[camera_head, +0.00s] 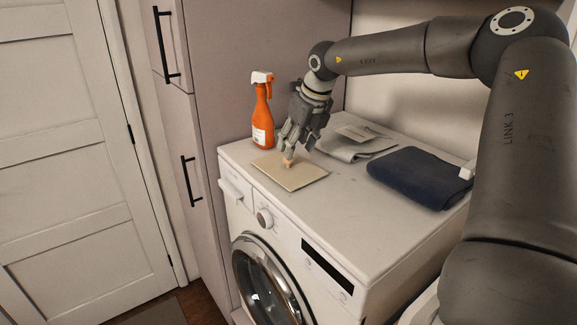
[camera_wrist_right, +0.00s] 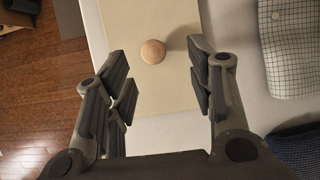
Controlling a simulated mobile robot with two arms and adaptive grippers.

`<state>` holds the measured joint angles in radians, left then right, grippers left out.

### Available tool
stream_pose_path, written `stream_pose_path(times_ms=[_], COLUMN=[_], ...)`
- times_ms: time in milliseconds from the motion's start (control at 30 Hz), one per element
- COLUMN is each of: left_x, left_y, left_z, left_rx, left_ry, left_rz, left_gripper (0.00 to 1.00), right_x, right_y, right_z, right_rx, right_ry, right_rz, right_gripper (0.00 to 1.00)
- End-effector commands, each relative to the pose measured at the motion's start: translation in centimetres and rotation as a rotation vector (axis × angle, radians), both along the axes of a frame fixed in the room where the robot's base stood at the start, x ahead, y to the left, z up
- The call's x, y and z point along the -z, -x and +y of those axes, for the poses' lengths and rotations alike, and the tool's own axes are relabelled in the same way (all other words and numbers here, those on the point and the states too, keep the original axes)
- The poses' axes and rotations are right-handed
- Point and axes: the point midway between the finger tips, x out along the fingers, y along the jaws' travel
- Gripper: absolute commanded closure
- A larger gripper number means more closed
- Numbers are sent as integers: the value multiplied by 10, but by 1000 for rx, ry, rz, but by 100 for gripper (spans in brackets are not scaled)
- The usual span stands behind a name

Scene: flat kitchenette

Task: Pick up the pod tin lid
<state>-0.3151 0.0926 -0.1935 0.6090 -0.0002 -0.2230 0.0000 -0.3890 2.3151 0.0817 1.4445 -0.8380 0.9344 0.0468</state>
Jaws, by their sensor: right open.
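The pod tin lid (camera_head: 305,178) is a flat beige rectangular plate with a small round wooden knob (camera_head: 288,161) in its middle. It lies on top of the white washing machine, near the front left. The lid also shows in the right wrist view (camera_wrist_right: 150,103), with its knob (camera_wrist_right: 153,51) seen from above. My right gripper (camera_head: 287,150) is open and points down over the knob. In the right wrist view its two fingers (camera_wrist_right: 160,78) stand apart on either side of the knob's line, with nothing between them. My left gripper is out of view.
An orange spray bottle (camera_head: 262,118) stands behind the lid to the left.

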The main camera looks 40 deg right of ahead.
Motion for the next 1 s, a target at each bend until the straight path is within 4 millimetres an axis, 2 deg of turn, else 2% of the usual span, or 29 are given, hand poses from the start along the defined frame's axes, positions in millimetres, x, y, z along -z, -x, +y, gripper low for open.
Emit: stream_pose_path(times_ms=[100, 200, 400, 600, 733, 1000], left_x=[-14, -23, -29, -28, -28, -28], left_y=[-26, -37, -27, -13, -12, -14], left_z=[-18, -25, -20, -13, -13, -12], left_rx=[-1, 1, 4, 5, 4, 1], left_ry=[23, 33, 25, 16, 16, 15], left_rz=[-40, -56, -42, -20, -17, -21], left_gripper=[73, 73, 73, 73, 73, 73], right_x=[8, 18, 38, 43, 43, 43], right_y=[-6, -12, -20, -22, -22, -22], right_z=[2, 4, 4, 3, 3, 3], right_rx=[-2, -1, 1, 1, 1, 0], right_ry=[0, 0, -1, 0, 0, 1], right_rz=[5, 6, 3, -1, -1, 0], right_gripper=[50, 50, 50, 50, 50, 85])
